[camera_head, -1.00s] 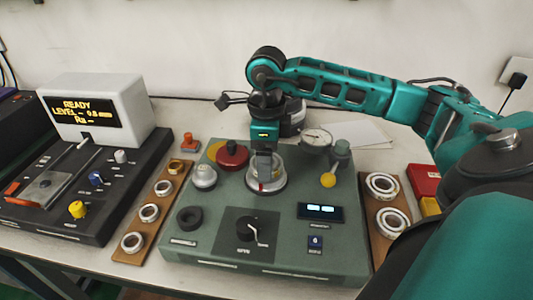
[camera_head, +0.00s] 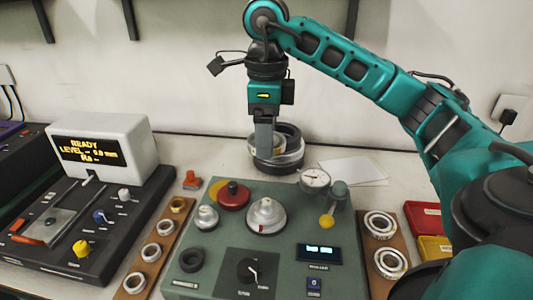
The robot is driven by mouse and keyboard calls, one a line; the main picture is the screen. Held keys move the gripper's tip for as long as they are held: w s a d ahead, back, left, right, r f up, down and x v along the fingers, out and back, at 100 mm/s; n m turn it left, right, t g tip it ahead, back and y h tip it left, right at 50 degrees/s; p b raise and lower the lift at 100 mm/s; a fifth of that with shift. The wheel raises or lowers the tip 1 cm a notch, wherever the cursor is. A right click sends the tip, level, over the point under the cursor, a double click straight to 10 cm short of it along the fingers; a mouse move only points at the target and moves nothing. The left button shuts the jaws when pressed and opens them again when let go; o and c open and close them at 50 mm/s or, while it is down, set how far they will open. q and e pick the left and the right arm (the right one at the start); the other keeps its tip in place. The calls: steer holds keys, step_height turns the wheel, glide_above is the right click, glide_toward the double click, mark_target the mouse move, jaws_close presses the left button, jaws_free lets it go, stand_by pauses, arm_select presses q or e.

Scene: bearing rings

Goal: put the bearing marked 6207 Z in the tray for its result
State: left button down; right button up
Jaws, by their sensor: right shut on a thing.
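My right gripper (camera_head: 264,142) is shut on a metal bearing ring (camera_head: 283,160). It holds the ring above and behind the silver spindle (camera_head: 266,215) of the green test machine, which is bare. A dark round thing behind partly merges with the ring, and the ring's marking cannot be read. A red tray (camera_head: 422,217) and a yellow tray (camera_head: 435,247) stand at the right, partly hidden by my right arm. Other bearings lie on a left wooden board (camera_head: 131,269) and a right wooden board (camera_head: 378,262). My left gripper is not in view.
The green machine (camera_head: 221,261) carries a red knob, a dial gauge (camera_head: 314,178), a yellow-ended lever (camera_head: 328,221) and a lit display. A tester with a READY screen (camera_head: 85,149) stands at the left. White paper (camera_head: 353,170) lies on the table behind.

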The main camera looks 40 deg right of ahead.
step_height(320, 180, up, 9)
steer(key=p, duration=0.3)
steer(key=shift+f, duration=0.15)
stand_by(0.6)
